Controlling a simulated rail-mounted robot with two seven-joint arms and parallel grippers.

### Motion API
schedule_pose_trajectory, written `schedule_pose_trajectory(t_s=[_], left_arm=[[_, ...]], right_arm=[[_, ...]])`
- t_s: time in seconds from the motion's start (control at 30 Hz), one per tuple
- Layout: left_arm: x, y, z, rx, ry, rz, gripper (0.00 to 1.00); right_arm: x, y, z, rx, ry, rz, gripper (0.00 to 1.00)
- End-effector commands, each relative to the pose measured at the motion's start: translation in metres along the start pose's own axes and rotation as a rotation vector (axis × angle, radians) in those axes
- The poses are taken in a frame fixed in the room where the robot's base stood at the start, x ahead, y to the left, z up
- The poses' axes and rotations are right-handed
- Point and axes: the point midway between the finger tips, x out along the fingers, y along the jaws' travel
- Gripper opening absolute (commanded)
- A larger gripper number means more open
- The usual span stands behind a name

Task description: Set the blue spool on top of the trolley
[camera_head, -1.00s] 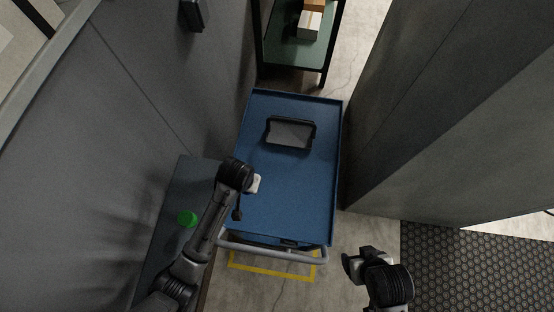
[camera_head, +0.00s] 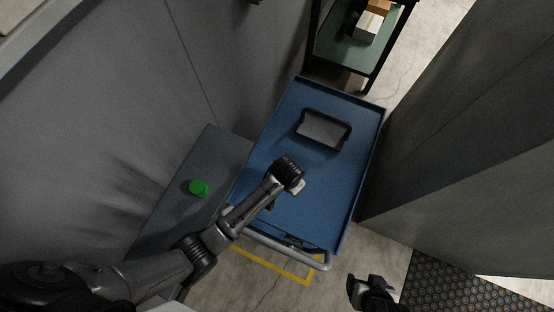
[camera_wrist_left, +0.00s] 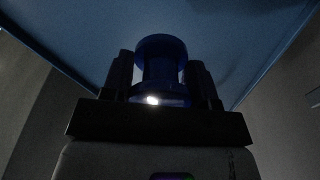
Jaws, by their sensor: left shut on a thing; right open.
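The blue spool (camera_wrist_left: 160,62) stands between the two fingers of my left gripper (camera_wrist_left: 160,82) in the left wrist view, and the gripper is shut on it. In the head view my left gripper (camera_head: 290,178) is over the trolley's blue top, and the wrist hides the spool. The trolley (camera_head: 330,185) has a flat blue top with a low rim. I cannot tell whether the spool touches the trolley top. My right gripper (camera_head: 366,290) is open and empty, near the bottom of the head view, beyond the trolley's handle end.
A green round object (camera_head: 199,187) sits on the grey bench (camera_head: 165,215) left of the trolley. A shelf (camera_head: 345,45) with boxes stands behind. Grey walls rise on both sides. The trolley's right side is clear.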

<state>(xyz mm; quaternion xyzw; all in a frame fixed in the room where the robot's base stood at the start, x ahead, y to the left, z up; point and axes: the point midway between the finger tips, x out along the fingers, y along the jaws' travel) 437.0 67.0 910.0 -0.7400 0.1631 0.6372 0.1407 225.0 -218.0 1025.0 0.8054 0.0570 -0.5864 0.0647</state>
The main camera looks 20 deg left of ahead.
Motion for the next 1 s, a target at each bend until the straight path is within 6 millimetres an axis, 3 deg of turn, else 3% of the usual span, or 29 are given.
schedule_pose_trajectory(t_s=[0.2, 0.4, 0.57, 0.8, 1.0], left_arm=[[0.023, -0.041, 0.011, -0.002, -0.001, -0.002, 0.26], [0.035, -0.061, 0.016, -0.001, 0.001, 0.0, 0.26], [0.039, -0.066, 0.017, -0.001, 0.002, 0.001, 0.26], [0.068, -0.066, 0.022, -0.001, 0.0, 0.0, 0.26], [0.077, -0.066, 0.023, -0.001, 0.002, -0.001, 0.26]], right_arm=[[0.001, -0.001, 0.0, 0.004, 0.001, -0.003, 0.74], [0.002, -0.002, 0.0, 0.006, 0.001, -0.005, 0.74], [0.002, -0.002, 0.0, 0.007, 0.001, -0.006, 0.74], [0.007, -0.003, 0.001, 0.007, 0.001, -0.006, 0.74], [0.007, -0.002, 0.002, 0.005, 0.001, -0.004, 0.74]])
